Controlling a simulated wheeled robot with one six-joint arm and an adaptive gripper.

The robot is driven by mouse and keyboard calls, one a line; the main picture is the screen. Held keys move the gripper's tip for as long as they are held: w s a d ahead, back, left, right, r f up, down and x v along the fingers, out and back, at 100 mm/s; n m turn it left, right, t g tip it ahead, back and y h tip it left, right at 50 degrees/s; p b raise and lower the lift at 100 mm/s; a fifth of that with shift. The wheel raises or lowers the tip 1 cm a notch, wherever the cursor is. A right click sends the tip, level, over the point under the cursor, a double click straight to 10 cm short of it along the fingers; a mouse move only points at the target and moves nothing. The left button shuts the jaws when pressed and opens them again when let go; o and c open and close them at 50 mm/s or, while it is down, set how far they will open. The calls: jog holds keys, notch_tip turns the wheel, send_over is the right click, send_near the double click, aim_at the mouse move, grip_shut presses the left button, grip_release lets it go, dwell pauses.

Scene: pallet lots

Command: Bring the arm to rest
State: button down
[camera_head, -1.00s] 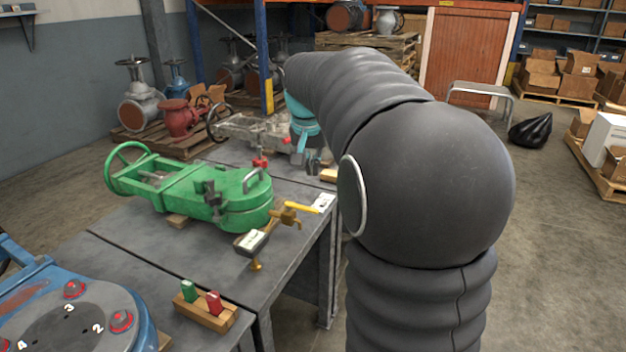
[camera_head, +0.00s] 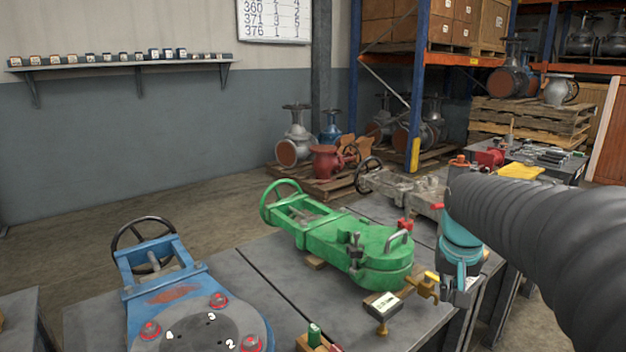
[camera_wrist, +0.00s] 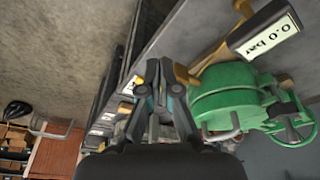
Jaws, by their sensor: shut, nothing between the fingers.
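My arm, in a dark ribbed sleeve, comes in from the right in the head view and ends in a teal wrist part. My gripper (camera_head: 458,287) points down beside the near right end of the green valve (camera_head: 345,240), close to a brass fitting (camera_head: 424,288). In the wrist view my gripper (camera_wrist: 158,78) has its fingers together with nothing between them. The green valve (camera_wrist: 228,98) lies to the right of the fingers there, with a gauge reading 0.0 bar (camera_wrist: 265,32) above it. Whether the fingers touch the brass fitting is unclear.
A blue valve (camera_head: 185,290) with numbered red bolts stands at the front left. A gauge (camera_head: 383,305) lies on the workbench (camera_head: 270,280). A grey valve (camera_head: 400,187) is behind the green one. Floor is open toward the wall shelf (camera_head: 120,62).

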jog(key=s+a+f+n, duration=0.1)
jog(key=s+a, duration=0.2)
jog(key=s, duration=0.3)
jog(key=s+a+f+n+t+y, duration=0.1)
jog(key=s+a, duration=0.2)
jog(key=s, duration=0.3)
jog(key=s+a+f+n+t, duration=0.1)
jog(key=s+a, duration=0.2)
jog(key=s, duration=0.3)
jog(key=shift+s+a, duration=0.3)
jog(key=shift+a, duration=0.1)
